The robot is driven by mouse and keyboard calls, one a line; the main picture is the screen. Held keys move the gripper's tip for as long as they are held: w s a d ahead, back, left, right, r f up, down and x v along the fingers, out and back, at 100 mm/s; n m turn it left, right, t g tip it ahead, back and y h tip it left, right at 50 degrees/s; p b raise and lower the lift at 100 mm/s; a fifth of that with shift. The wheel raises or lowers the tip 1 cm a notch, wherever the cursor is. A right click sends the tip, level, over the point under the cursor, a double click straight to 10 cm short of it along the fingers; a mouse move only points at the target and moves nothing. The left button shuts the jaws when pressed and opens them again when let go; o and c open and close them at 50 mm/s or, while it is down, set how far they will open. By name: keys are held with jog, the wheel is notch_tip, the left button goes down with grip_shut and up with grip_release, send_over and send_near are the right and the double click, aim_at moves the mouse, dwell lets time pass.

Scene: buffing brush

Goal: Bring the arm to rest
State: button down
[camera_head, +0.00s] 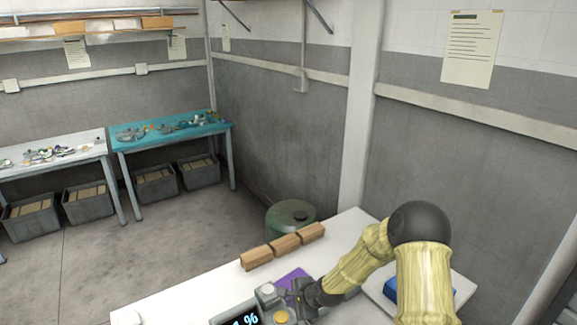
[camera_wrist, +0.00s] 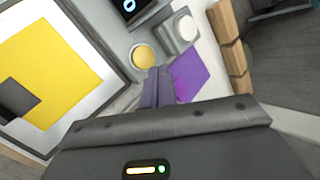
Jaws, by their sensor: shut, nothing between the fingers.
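My gripper (camera_wrist: 157,86) shows in the wrist view with its fingers together and nothing between them. In the head view my gripper (camera_head: 300,297) is low over the white table (camera_head: 190,296), at the end of my bent yellowish arm. It is beside a purple pad (camera_head: 291,277), which also shows right of the fingers in the wrist view (camera_wrist: 190,74). A grey device with a yellow button (camera_wrist: 144,56) and a white button (camera_wrist: 185,27) is just beyond the fingertips. I cannot tell whether the fingers touch anything.
Wooden blocks (camera_head: 285,245) stand in a row along the table's far edge. A display (camera_head: 238,318) is at the front. A yellow panel (camera_wrist: 52,57) lies left in the wrist view. A blue object (camera_head: 408,289) sits behind my arm. A green drum (camera_head: 290,217) stands beyond the table.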

jog(key=s+d+r+n+g+h, duration=0.1)
jog(key=s+d+r+n, duration=0.3)
jog(key=s, duration=0.4)
jog(key=s+d+r+n+g+h, duration=0.1)
jog(key=s+d+r+n+h, duration=0.1)
jog(key=s+d+r+n, duration=0.3)
jog(key=s+d+r+n+g+h, duration=0.1)
jog(key=s+d+r+n+h, duration=0.1)
jog(key=s+d+r+n, duration=0.3)
jog(key=s+r, duration=0.3)
jog(key=s, duration=0.3)
jog(key=shift+d+r+n, duration=0.15)
jog(key=shift+r+n, duration=0.1)
jog(key=shift+n, duration=0.05)
